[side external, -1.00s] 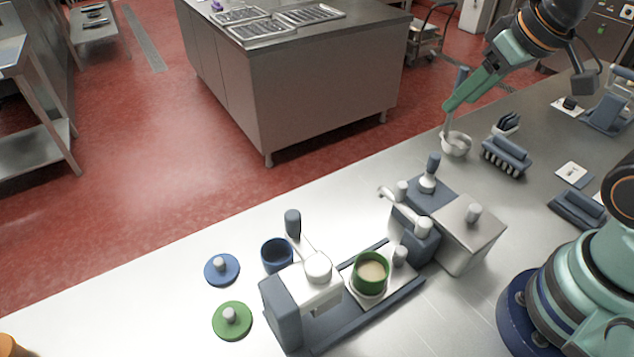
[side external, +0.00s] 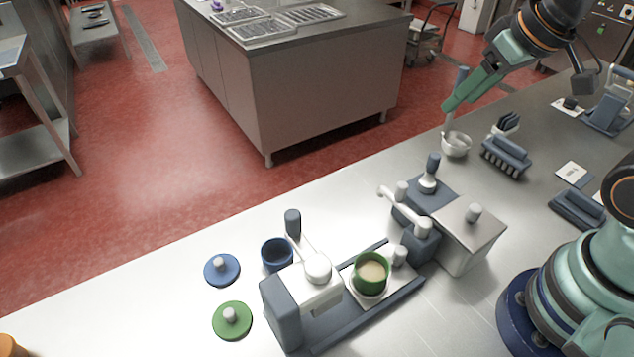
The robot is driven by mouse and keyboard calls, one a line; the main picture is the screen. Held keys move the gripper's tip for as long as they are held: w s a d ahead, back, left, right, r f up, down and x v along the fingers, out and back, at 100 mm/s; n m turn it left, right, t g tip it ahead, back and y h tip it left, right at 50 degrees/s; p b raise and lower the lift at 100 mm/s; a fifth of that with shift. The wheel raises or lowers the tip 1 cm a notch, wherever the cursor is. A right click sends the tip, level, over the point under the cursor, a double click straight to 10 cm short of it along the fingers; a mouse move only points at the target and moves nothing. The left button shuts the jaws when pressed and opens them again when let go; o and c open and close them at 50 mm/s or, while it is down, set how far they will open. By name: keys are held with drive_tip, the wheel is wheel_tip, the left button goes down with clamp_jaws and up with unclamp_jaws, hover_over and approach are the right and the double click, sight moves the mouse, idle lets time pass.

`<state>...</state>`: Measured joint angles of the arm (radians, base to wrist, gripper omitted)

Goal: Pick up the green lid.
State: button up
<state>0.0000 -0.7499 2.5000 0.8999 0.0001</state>
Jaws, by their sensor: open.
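The green lid (side external: 241,332) is a flat green disc with a grey knob. It lies on the steel counter at the lower left, in front of the blue lid (side external: 211,276). My gripper (side external: 447,106) is far off at the upper right, above the counter's back edge by the white ladle-like cup (side external: 456,146). It is open and well apart from the green lid. Whether its fingers touch the ladle's handle I cannot tell. A green cup (side external: 370,283) with a beige content stands uncovered on the grey machine.
A blue cup (side external: 276,252) stands beside the white-and-grey machine (side external: 318,280), right of the lids. A steel box (side external: 465,235) with levers stands between my gripper and the lids. A brush-like block (side external: 506,155) lies at the right. The counter left of the lids is mostly clear.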

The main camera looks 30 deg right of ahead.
drive_tip(key=w+a+n+g+y, duration=0.1)
drive_tip(key=w+a+n, duration=0.25)
drive_tip(key=a, duration=0.25)
drive_tip(key=w+a+n+g, duration=0.1)
drive_tip(key=w+a+n, duration=0.1)
drive_tip(key=a+n, duration=0.3)
drive_tip(key=n+g+h, duration=0.1)
drive_tip(key=n+g, duration=0.3)
drive_tip(key=n, duration=0.8)
hover_over(230, 311)
drive_tip(key=f, duration=1.8)
drive_tip(key=shift+s+d+f, duration=0.2)
drive_tip(key=shift+f, duration=0.15)
drive_tip(key=shift+w+a+f, duration=0.1)
drive_tip(key=shift+a+f, duration=0.05)
drive_tip(key=shift+f, duration=1.2)
drive_tip(key=shift+w+a+f, duration=0.1)
drive_tip(key=shift+f, duration=1.25)
